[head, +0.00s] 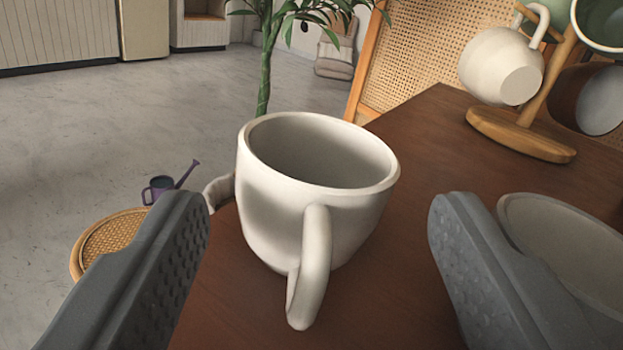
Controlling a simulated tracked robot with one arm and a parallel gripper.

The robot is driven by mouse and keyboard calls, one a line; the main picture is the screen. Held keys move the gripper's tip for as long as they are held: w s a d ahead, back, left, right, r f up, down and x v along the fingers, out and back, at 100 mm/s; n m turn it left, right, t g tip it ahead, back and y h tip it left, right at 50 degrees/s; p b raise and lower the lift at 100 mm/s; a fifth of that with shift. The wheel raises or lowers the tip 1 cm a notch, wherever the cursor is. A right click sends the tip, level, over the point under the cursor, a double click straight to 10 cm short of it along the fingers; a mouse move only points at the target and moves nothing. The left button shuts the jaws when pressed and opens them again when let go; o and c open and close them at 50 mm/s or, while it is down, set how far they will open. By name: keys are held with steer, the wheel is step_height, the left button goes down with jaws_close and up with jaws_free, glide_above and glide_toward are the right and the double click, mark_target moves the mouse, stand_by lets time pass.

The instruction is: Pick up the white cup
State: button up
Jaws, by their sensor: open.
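The white cup (275,215) stands upright on the brown wooden table (400,285), in the middle of the head view. Its opening faces up and looks empty. Its handle points toward me. My gripper (318,215) is open, with one grey finger at the left and one at the right. The cup shows between the two fingers, with a clear gap on its right side. A small pale curved piece shows between the left fingertip and the cup; I cannot tell what it belongs to. Nothing is held.
A pale bowl or cup (560,235) sits right behind my right finger, partly hidden. A wooden mug stand (520,135) with hanging mugs, one white (490,65), stands at the back right. The table's left edge runs close by the cup. A round woven stool (105,235) is below left.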

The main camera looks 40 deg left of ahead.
steer(key=shift+f+b+x, duration=0.2)
steer(key=shift+b+x, duration=0.45)
steer(key=shift+x, duration=1.55)
steer(key=shift+d, duration=0.1)
steer(key=shift+c, duration=0.3)
steer(key=c, duration=0.7)
steer(key=shift+r, duration=0.1)
